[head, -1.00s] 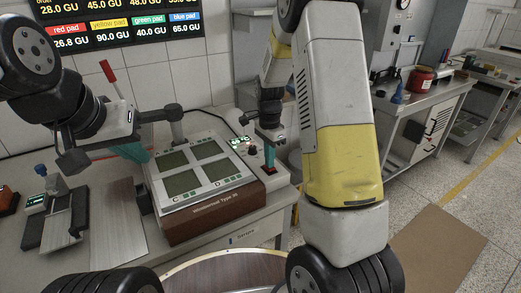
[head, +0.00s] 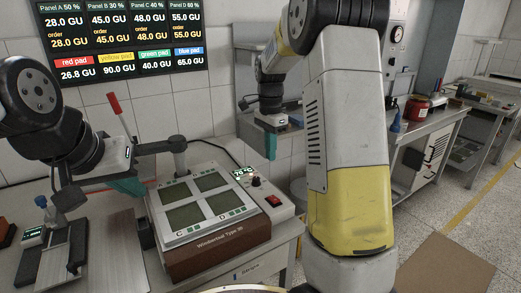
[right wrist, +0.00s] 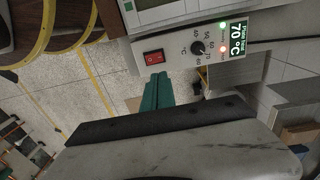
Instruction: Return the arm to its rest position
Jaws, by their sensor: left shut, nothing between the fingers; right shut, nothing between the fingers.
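My right arm (head: 346,150) fills the right middle of the head view. Its gripper (head: 270,148) has teal fingers, shut and empty, and hangs in the air above the red switch (head: 273,200) of the hot-plate device (head: 215,250). In the right wrist view the shut teal fingers (right wrist: 157,92) point toward the device's control panel, apart from the red switch (right wrist: 153,57). A dial and a display reading 70 °C show beside it. My left gripper (head: 128,187) is shut and empty, left of the device, with its teal fingers partly hidden by the arm.
A wall screen (head: 120,35) shows panel and pad values. A small scale (head: 50,240) and a metal plate (head: 112,245) are on the table at left. A side bench (head: 425,135) with a red jar (head: 416,108) stands at right, with open floor before it.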

